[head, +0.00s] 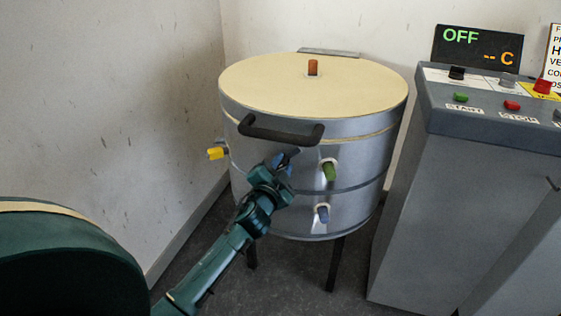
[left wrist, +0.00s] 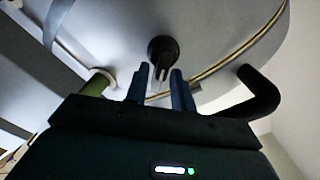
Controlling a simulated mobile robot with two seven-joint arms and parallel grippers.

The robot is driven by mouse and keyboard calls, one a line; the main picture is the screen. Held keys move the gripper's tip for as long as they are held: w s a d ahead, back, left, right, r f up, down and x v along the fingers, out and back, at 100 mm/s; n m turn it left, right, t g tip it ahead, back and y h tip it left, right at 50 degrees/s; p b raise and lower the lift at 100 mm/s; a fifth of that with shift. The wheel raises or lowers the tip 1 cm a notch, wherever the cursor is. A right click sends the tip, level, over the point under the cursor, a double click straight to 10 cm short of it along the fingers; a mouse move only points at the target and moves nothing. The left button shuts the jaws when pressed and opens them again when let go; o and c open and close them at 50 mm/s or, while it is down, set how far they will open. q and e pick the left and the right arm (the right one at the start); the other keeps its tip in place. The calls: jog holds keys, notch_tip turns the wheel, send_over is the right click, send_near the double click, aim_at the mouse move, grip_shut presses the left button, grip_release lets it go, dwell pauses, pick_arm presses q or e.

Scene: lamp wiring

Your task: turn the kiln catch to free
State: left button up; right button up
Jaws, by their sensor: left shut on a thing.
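The kiln (head: 312,90) is a round silver drum with a cream lid and a black bar handle (head: 280,132) at its front. The kiln catch (left wrist: 162,48) is a dark round knob with a narrow grip in the left wrist view, just below the lid seam. My left gripper (head: 287,160) is at the kiln front under the handle. In the left wrist view its blue fingers (left wrist: 159,88) stand either side of the catch's grip, shut on it. In the head view the gripper mostly hides the catch. My right gripper is not in view.
A yellow plug (head: 217,153), a green plug (head: 329,171) and a blue plug (head: 322,214) stick out of the kiln wall near my gripper. A grey control console (head: 450,190) stands right; its display (head: 477,47) reads OFF. Walls close in behind and left.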

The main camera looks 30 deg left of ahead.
pick_arm(q)
jog(key=m, duration=0.5)
jog(key=shift+d+f+p, duration=0.1)
jog(key=shift+f+p, duration=0.3)
jog(key=shift+f+m, duration=0.25)
jog(key=shift+m, duration=1.45)
jog(key=o, duration=0.7)
